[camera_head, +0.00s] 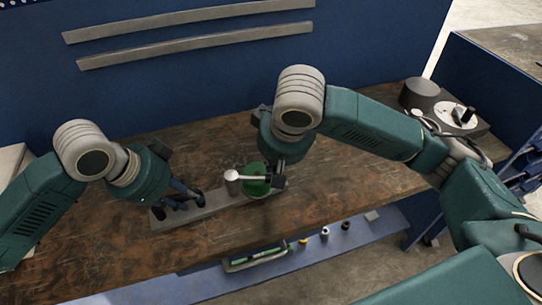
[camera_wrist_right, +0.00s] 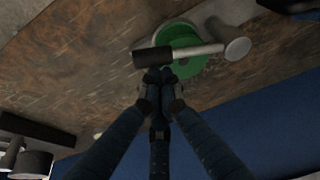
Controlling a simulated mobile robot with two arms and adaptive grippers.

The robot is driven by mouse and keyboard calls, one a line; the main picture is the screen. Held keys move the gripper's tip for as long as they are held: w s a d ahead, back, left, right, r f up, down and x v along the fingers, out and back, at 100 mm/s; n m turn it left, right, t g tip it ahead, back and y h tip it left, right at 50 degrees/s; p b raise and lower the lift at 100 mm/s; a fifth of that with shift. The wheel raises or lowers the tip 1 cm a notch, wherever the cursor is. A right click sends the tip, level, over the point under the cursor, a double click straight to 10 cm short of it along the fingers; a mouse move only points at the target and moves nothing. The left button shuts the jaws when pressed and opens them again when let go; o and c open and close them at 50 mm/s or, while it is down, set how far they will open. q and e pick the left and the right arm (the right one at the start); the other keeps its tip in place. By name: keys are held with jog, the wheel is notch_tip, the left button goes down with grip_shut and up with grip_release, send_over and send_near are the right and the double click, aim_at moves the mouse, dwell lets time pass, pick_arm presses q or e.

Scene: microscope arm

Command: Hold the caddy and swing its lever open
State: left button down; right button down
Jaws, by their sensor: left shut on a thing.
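The caddy is a long grey base plate (camera_head: 213,207) on the brown bench, with a green disc (camera_head: 257,188) near its right end. Its lever (camera_head: 250,178) runs from a silver post (camera_head: 232,181) across the disc to a black handle. In the right wrist view the black handle (camera_wrist_right: 152,58) lies over the edge of the green disc (camera_wrist_right: 180,35). My left gripper (camera_head: 180,205) is shut on the caddy at the plate's left end; its fingers hide the held part. My right gripper (camera_wrist_right: 160,74) has its fingertips together, close beside the handle; contact is unclear.
A grey and white device with a black knob (camera_head: 440,108) stands at the bench's right end. A lower blue ledge (camera_head: 330,240) with small items runs along the front. A blue panel (camera_head: 190,75) rises behind. The brown bench (camera_head: 340,185) right of the caddy is bare.

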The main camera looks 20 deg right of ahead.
pick_arm(q)
jog(key=shift+w, duration=0.15)
pick_arm(e)
jog(key=shift+s+a+f, duration=0.1)
jog(key=shift+s+a, duration=0.05)
jog(key=shift+s, duration=0.35)
jog(key=shift+s+a, duration=0.15)
jog(key=shift+s, duration=0.3)
pick_arm(q)
jog(key=shift+r, duration=0.1)
pick_arm(e)
jog(key=s+a+m+h, duration=0.2)
jog(key=s+a+m, duration=0.4)
jog(key=m, duration=0.1)
jog(key=shift+a+m+g, duration=0.25)
jog(key=shift+m+g, duration=0.05)
jog(key=shift+g, duration=0.1)
jog(key=shift+d, duration=0.1)
